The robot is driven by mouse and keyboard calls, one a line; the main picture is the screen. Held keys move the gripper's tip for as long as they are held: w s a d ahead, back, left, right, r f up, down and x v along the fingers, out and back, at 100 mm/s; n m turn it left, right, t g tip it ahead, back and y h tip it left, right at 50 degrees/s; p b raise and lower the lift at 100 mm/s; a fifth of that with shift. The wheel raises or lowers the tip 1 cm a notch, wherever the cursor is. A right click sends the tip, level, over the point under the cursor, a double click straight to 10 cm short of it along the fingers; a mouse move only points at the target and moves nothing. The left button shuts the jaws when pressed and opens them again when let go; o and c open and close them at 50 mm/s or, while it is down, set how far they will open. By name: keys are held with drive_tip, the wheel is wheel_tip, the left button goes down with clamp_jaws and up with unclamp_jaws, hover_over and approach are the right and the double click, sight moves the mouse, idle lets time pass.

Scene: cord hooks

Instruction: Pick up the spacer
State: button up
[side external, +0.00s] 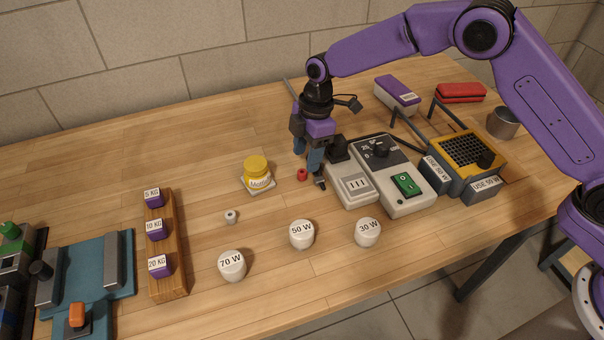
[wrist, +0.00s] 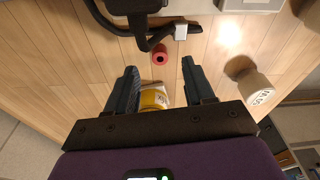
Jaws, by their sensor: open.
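A small red ring-shaped piece (side external: 302,174), which looks like a spacer, rests on the wooden table. It also shows in the wrist view (wrist: 160,58), ahead of and between my fingertips. A similar small white ring-shaped piece (side external: 231,216) lies further left on the table; I cannot tell by name which one is the spacer. My gripper (side external: 311,168) points down close beside the red piece. In the wrist view my gripper (wrist: 159,68) has its fingers well apart with nothing held between them.
A yellow jar (side external: 257,170) stands left of my gripper. A grey device with a green switch (side external: 407,184) and black cable is close on the right. White knobs marked 70 W (side external: 232,267), 50 W (side external: 302,235) and 30 W (side external: 368,233) stand in front.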

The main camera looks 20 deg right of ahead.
sight(302, 172)
drive_tip(key=shift+a+f, duration=0.25)
drive_tip(key=shift+f, duration=0.9)
drive_tip(key=shift+a+f, duration=0.25)
drive_tip(key=shift+f, duration=0.85)
clamp_jaws()
drive_tip(key=shift+r, duration=0.1)
